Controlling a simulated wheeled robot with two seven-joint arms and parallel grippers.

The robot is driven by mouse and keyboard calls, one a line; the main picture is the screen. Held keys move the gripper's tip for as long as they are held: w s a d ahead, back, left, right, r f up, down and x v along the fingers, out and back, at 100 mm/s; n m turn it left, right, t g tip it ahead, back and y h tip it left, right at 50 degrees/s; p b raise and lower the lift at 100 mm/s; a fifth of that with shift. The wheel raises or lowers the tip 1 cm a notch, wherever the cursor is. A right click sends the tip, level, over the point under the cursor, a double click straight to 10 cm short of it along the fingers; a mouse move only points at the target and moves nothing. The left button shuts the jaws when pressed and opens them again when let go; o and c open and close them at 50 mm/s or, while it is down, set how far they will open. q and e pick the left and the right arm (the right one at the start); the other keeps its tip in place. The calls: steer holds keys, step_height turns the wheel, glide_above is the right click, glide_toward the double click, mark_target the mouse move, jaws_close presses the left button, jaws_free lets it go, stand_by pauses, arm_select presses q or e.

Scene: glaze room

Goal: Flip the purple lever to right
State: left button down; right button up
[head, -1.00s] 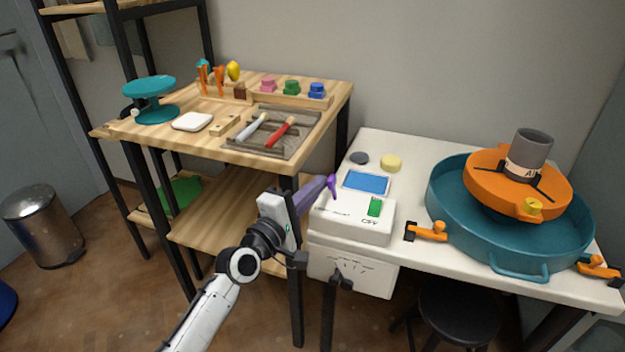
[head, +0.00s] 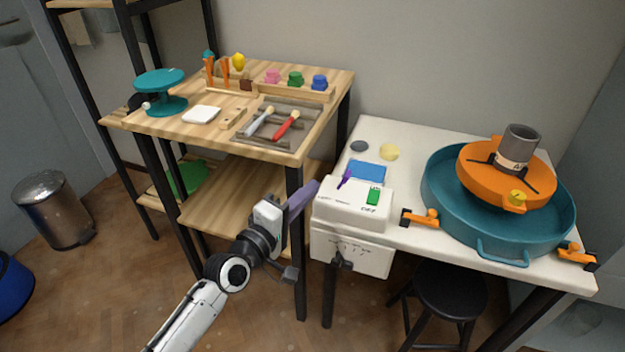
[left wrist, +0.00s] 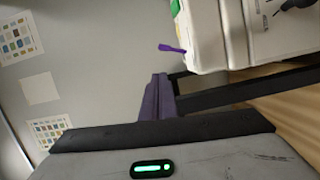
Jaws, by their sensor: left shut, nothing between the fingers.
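The purple lever (head: 345,179) stands up from the top of the white control box (head: 340,211), left of its green button, its upper end leaning to the right in the head view. The lever also shows in the left wrist view (left wrist: 172,48), sticking out beside the white box. My left gripper (head: 314,186) is shut and empty, just left of the box and apart from the lever. Its purple-grey fingers (left wrist: 158,92) show together in the left wrist view, with a gap to the lever. My right gripper is not in view.
A teal basin (head: 440,205) with an orange part (head: 478,184) is at right. A wooden bench (head: 215,145) with tools stands at left. A dark stool (head: 450,290) is below.

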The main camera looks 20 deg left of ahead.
arm_select(q)
steer(key=v, duration=0.2)
steer(key=shift+s+a+r, duration=0.1)
steer(key=shift+s, duration=0.3)
steer(key=s+f+m+g+y, duration=0.1)
steer(key=s+f+m+g, duration=0.3)
steer(key=s+f+m, duration=0.3)
steer(key=s+f+m+g+y+p, duration=0.1)
steer(key=s+f+m+g, duration=0.3)
steer(key=s+f+m, duration=0.4)
steer(key=s+f, duration=0.3)
steer(key=s, duration=0.4)
steer(key=s+f+y, duration=0.1)
steer(key=s+f, duration=0.3)
steer(key=s, duration=0.2)
steer(key=shift+s, duration=0.4)
